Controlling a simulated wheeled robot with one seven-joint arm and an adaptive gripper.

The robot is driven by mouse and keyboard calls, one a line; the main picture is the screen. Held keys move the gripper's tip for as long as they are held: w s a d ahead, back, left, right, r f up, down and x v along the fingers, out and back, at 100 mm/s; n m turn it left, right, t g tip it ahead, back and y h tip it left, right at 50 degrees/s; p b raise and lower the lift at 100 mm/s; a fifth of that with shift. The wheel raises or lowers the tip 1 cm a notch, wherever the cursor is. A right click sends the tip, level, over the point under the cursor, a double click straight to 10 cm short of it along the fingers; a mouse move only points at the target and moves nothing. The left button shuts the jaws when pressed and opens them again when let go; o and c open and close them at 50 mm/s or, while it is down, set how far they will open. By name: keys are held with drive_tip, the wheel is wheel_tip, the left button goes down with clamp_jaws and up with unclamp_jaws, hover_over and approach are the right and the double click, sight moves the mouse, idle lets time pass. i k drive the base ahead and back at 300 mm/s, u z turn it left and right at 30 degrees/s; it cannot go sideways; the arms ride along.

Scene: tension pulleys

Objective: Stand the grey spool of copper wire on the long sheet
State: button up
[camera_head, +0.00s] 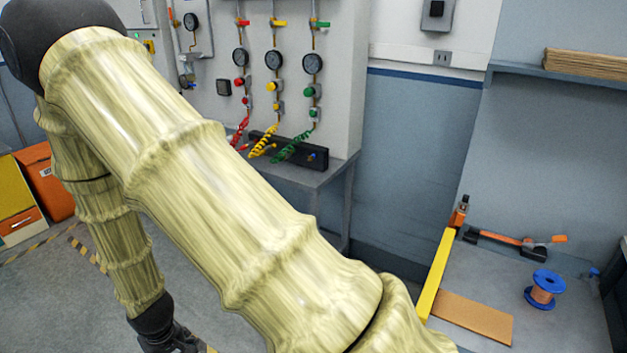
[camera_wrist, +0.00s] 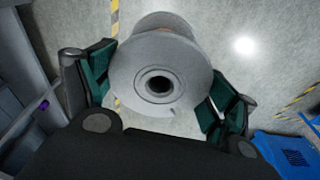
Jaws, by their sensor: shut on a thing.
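The grey spool (camera_wrist: 150,60) fills the middle of the wrist view, its round flange and dark centre hole facing the camera. My gripper (camera_wrist: 157,88) has its green-padded fingers on either side of the spool and is shut on it, above a grey floor. Little of the copper wire shows. In the head view my gripper (camera_head: 172,342) is low at the left, partly cut off, and the spool cannot be made out there. A flat tan sheet (camera_head: 472,318) lies on the grey bench at the lower right, far from my gripper; its top is bare.
A blue spool of copper wire (camera_head: 545,288) stands right of the sheet on the bench (camera_head: 560,325). A yellow bar (camera_head: 437,275) runs along the bench's left edge. An orange-and-black tool (camera_head: 505,241) lies behind. A blue crate (camera_wrist: 288,150) stands on the floor.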

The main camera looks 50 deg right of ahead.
sight(491, 320)
drive_tip(key=i, duration=0.55)
drive_tip(key=z, duration=3)
drive_tip(key=i, duration=0.5)
drive_tip(key=u, duration=0.1)
